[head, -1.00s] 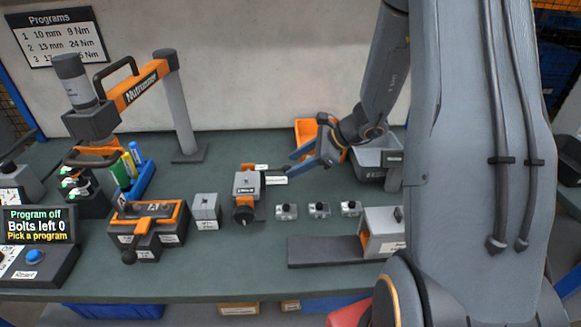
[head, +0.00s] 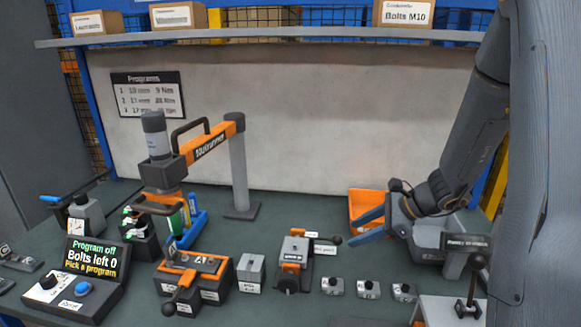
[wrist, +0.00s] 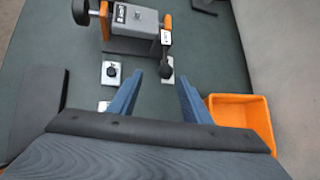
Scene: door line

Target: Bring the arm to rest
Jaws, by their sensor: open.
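My gripper (head: 363,228) is at the right of the bench in the head view, above the bench top and in front of the orange bin. Its two blue fingers point left in that view. In the wrist view the fingers of my gripper (wrist: 157,92) stand apart with nothing held between them. Below them lie the green bench top and a small block with a black knob. My dark grey arm comes down from the upper right in the head view.
The orange bin (wrist: 243,114) is close to one finger. A grey clamp fixture (head: 293,254) and small knobbed blocks (head: 332,286) stand to the left. A shelf (head: 280,34) spans above.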

